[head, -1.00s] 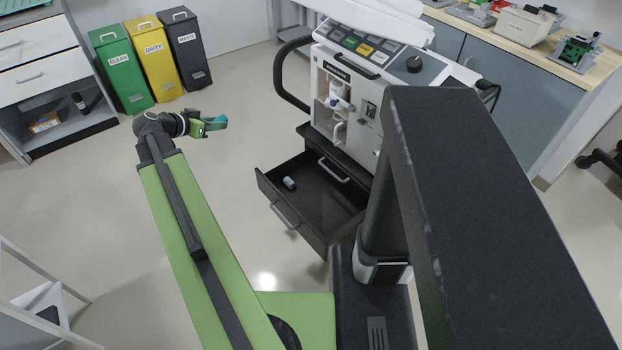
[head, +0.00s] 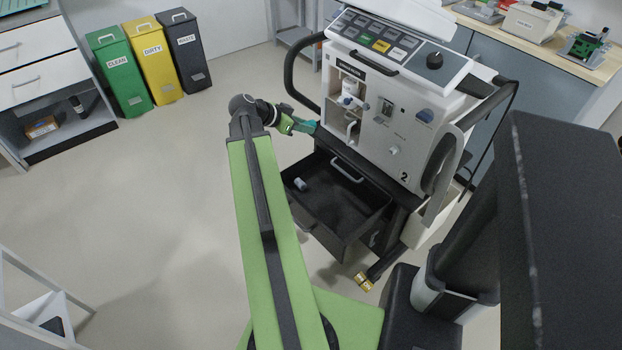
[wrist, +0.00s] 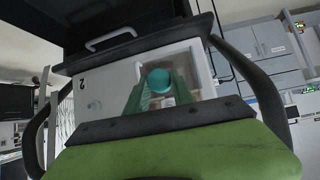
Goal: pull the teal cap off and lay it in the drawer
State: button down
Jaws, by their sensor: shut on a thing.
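My gripper (head: 304,126) is shut on the teal cap (wrist: 159,80), whose round end shows between the two green fingers in the wrist view. In the head view the fingers hide most of the cap. The gripper is in front of the ventilator (head: 395,125), left of its open recess and above the drawer's back left corner in the picture. The black drawer (head: 345,209) under the ventilator is pulled open. A small pale cylinder (head: 300,184) lies inside it at the left. The rest of its floor looks bare.
A white fitting (head: 350,98) sits in the ventilator's recess. A black side handle (head: 297,75) curves out behind my gripper. Green (head: 121,75), yellow (head: 154,65) and dark (head: 184,50) bins stand at the back left.

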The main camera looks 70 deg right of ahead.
jog(key=s+a+f+m+y+b, duration=0.1)
jog(key=f+y+b, duration=0.1)
jog(key=f+b, duration=0.3)
jog(key=s+a+f+m+y+b, duration=0.1)
jog(key=f+b, duration=0.4)
jog(key=f, duration=0.6)
jog(key=s+a+f+m+t+y+b, duration=0.1)
jog(key=s+a+f+m+y+b, duration=0.1)
jog(key=f+b, duration=0.4)
jog(key=shift+s+a+f+m+y, duration=0.1)
jog(key=shift+a+f+m+y, duration=0.2)
jog(key=shift+f, duration=0.35)
jog(key=shift+a+f+m+y, duration=0.1)
jog(key=shift+a+f, duration=0.3)
jog(key=shift+f, duration=0.2)
jog(key=shift+r, duration=0.1)
jog(key=c, duration=1)
grip_release()
